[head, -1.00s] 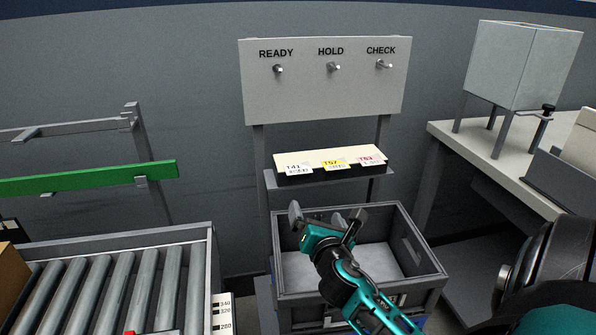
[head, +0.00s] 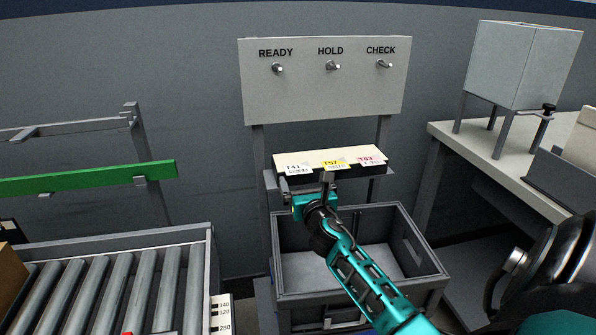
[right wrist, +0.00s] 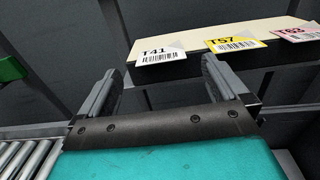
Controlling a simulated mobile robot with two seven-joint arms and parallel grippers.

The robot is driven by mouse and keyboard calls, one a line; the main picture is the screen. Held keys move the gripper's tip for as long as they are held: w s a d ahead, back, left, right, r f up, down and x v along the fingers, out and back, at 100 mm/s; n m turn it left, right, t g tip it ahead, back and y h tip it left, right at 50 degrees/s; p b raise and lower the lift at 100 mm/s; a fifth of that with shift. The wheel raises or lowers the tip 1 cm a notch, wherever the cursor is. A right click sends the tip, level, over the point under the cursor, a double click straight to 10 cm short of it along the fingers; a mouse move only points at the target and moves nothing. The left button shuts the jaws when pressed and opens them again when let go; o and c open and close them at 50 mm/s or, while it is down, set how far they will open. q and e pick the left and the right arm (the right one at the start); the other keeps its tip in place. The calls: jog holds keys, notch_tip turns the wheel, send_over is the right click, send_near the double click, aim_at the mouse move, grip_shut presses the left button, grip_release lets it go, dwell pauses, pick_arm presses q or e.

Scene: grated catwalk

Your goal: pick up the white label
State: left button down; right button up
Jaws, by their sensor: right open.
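The white label (head: 295,169), marked T41, lies at the left end of a cream-topped block on the shelf, hanging over its front edge. It also shows in the right wrist view (right wrist: 158,54), ahead of and between the fingers. My right gripper (head: 303,181) is open and empty, just in front of and below the label. In the right wrist view its fingers (right wrist: 158,90) are spread and apart from the label. My left gripper is not in view.
A yellow label (head: 334,164) and a pink label (head: 369,160) lie to the right on the same block. A grey crate (head: 424,262) stands below. The sign board (head: 322,95) with pegs is above. A roller conveyor (head: 120,290) is at left.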

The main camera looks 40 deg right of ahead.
aim_at(300, 174)
jog(key=x, duration=0.2)
jog(key=b+x, duration=0.1)
jog(key=x, duration=0.1)
jog(key=shift+w+d+f, duration=0.1)
jog(key=shift+f, duration=0.1)
jog(key=c, duration=1)
